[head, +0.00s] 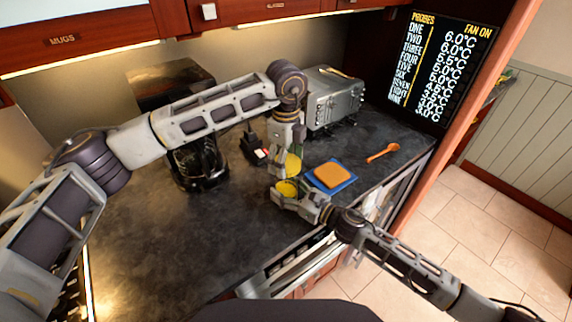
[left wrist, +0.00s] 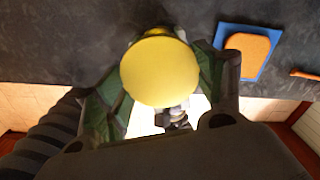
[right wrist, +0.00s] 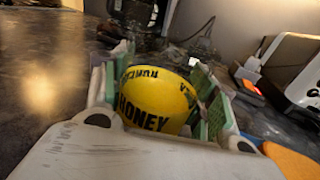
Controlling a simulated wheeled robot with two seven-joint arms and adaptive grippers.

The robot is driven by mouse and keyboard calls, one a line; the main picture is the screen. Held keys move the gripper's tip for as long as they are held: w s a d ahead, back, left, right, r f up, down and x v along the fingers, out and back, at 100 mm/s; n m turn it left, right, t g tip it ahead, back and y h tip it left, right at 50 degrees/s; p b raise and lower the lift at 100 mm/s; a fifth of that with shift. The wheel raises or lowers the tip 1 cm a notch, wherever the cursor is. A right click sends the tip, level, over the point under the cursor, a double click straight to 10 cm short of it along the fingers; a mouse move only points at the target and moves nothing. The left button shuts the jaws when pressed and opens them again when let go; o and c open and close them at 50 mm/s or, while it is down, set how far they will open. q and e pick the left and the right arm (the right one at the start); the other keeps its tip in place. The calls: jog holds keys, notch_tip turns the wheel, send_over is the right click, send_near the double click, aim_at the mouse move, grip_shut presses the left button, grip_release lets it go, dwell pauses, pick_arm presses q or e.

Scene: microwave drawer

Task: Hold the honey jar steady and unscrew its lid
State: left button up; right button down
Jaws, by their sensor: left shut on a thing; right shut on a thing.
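The yellow honey jar (right wrist: 155,98), with dark HONEY lettering, sits between the fingers of my right gripper (right wrist: 158,112), which is shut on it. In the head view, the jar (head: 287,188) shows at my right gripper (head: 284,194). My left gripper (head: 286,162) comes down from above, its fingers shut on the round yellow lid (left wrist: 160,71). The lid (head: 293,165) shows just above the jar in the head view. In the left wrist view, more yellow shows behind the lid's edge. I cannot tell whether lid and jar touch.
A blue mat (head: 343,183) with an orange slab (head: 328,174) lies right of the grippers. An orange spoon (head: 383,152) lies farther right. A silver toaster (head: 334,98) and dark coffee maker (head: 197,165) stand behind. The counter's left part is clear.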

jog(key=shift+c, duration=1.9)
grip_release()
jog(key=shift+v, duration=6)
